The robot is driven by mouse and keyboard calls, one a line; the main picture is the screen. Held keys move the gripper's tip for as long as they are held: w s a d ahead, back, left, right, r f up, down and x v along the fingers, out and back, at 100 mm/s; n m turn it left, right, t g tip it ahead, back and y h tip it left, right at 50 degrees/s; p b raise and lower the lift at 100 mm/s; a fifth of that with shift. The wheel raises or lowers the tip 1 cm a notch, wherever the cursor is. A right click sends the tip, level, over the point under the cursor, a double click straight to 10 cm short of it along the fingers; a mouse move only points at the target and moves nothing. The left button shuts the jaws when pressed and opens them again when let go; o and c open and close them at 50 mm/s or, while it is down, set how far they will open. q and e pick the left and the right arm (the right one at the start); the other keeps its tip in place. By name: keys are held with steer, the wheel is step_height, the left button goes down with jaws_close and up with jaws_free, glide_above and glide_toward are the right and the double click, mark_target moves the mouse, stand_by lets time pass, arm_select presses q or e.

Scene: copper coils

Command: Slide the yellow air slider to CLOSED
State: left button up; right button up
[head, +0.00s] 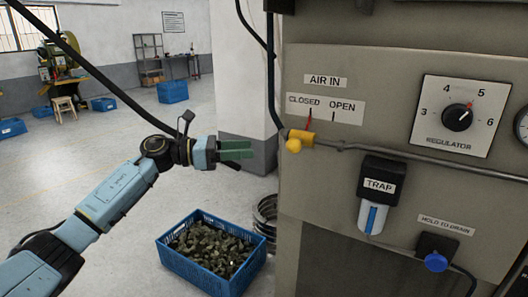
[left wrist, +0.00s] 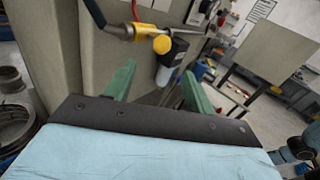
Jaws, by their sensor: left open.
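The yellow air slider (head: 300,138) sits on a pipe at the left edge of the grey machine panel, with a round yellow knob facing out. A red mark shows above it, below the CLOSED end of the CLOSED/OPEN label (head: 325,107); a dark tick stands below OPEN. My left gripper (head: 236,150) is to the left of the slider, at about its height, and touches nothing. In the left wrist view, its two green fingers (left wrist: 158,88) are apart and empty, with the yellow knob (left wrist: 162,44) beyond the gap between them. My right gripper is not visible.
A TRAP canister (head: 378,190) hangs below the pipe to the slider's right. A regulator dial (head: 457,117) and a blue drain knob (head: 436,262) are farther right. A blue crate (head: 190,268) of dark parts stands on the floor below. Open air separates gripper and panel.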

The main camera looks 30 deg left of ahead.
arm_select(q)
steer(key=v, duration=0.3)
steer(key=shift+a, duration=0.1)
stand_by(0.4)
